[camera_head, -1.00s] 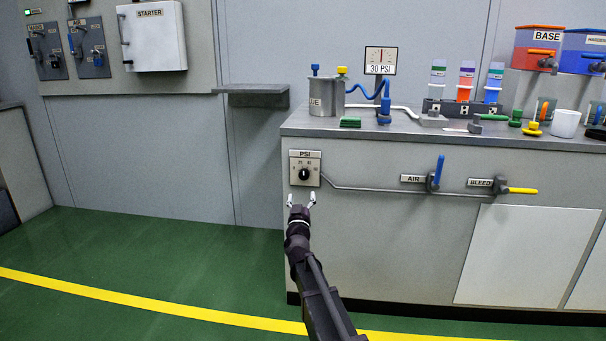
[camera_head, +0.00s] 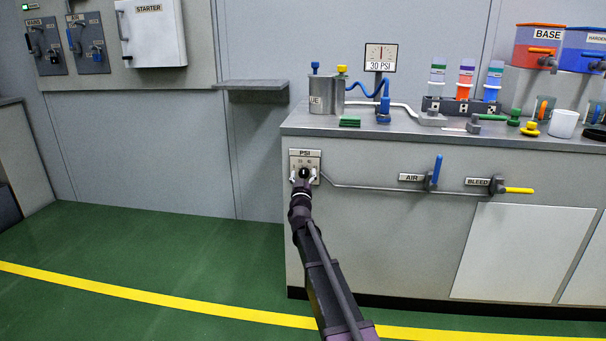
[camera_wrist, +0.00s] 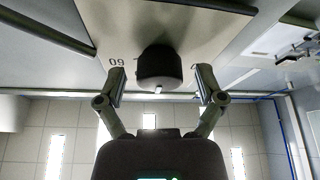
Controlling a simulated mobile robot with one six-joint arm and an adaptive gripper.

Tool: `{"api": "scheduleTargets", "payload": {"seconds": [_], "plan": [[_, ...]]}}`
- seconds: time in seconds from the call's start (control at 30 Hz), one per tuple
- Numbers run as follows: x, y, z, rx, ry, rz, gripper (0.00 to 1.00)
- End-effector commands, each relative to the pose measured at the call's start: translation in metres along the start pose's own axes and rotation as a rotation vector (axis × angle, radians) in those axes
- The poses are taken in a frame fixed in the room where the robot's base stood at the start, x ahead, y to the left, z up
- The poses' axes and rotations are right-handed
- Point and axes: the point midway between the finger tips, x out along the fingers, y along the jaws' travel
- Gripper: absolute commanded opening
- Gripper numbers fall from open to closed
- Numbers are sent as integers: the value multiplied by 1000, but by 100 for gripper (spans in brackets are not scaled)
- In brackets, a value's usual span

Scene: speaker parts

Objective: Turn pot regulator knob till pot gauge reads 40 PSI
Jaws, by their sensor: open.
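The black pot regulator knob (camera_head: 304,173) sits on a pale PSI dial plate (camera_head: 305,157) on the front left of the grey cabinet. It also shows in the wrist view (camera_wrist: 158,68), with a small white mark on it and part of the dial numbers beside it. My gripper (camera_head: 304,177) is open at the dial. In the wrist view its two fingers (camera_wrist: 160,88) stand on either side of the knob with gaps. The pot gauge (camera_head: 380,58) above the bench has a label reading 30 PSI. The metal pot (camera_head: 326,98) stands left of it.
A blue AIR lever (camera_head: 437,170) and a yellow BLEED lever (camera_head: 517,190) stick out from the cabinet front to the right. A thin pipe (camera_head: 390,191) runs from the dial plate towards them. A small wall shelf (camera_head: 252,86) is at the left. The green floor in front is open.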

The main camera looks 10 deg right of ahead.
Motion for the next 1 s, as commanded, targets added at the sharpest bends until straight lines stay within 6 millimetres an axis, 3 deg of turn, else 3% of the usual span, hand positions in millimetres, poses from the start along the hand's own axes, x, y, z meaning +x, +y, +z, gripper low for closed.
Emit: {"api": "scheduleTargets", "payload": {"seconds": [0.17,0.43,0.73,1.0], "plan": [[0,0,0,0,0,0,84],[0,0,0,0,0,0,5],[0,-1,0,50,1,20,5],[1,-2,0,264,1,108,5]]}}
